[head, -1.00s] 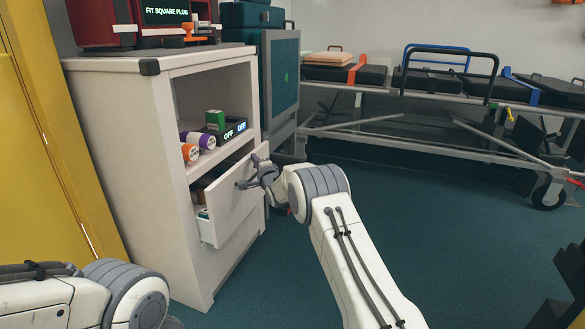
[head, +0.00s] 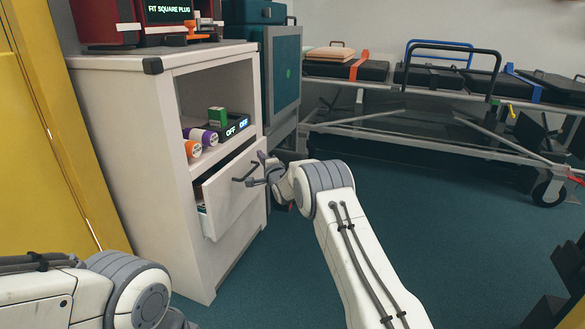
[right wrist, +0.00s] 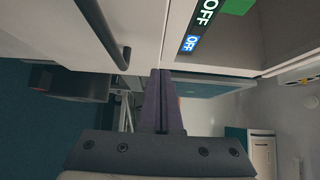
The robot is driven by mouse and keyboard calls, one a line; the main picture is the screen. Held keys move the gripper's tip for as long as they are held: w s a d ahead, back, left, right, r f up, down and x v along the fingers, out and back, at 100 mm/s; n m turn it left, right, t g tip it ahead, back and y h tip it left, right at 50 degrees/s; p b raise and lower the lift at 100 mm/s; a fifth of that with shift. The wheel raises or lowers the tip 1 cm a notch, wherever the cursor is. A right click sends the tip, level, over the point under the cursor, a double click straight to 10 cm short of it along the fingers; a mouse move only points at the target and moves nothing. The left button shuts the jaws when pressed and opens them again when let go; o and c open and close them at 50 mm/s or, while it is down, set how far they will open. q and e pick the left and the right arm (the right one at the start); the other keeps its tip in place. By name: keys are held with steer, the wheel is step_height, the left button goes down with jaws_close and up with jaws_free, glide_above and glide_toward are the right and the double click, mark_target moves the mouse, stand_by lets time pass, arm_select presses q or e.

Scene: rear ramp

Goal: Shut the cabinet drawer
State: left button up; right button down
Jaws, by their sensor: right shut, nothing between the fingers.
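The white cabinet (head: 130,150) stands at the left in the head view. Its drawer (head: 228,196) is partly open below an open shelf, with a dark bar handle (head: 244,173) on its front. Some contents show through the gap. My right gripper (head: 262,163) is shut and empty at the right end of the drawer front, beside the handle. In the right wrist view its closed fingers (right wrist: 162,88) are clear of the handle (right wrist: 112,38); contact with the drawer front cannot be told. My left arm shows at the bottom left, its gripper out of view.
The shelf holds orange and purple-capped bottles (head: 198,142), a green box (head: 217,117) and OFF-labelled switches (head: 236,127). A teal cabinet (head: 283,75) stands behind. A stretcher (head: 430,95) is at the back right.

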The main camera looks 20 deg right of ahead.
steer(key=s+d+p, duration=0.1)
steer(key=s+p, duration=0.4)
steer(key=s, duration=0.5)
steer(key=s+a+p, duration=0.2)
steer(key=s+a, duration=1)
steer(key=s, duration=0.4)
steer(key=b, duration=0.3)
glide_toward(218, 179)
steer(key=w+d, duration=0.3)
steer(key=w+a+b, duration=0.2)
steer(key=a, duration=0.1)
steer(key=shift+w+a+r, duration=0.1)
steer(key=shift+w+a, duration=0.2)
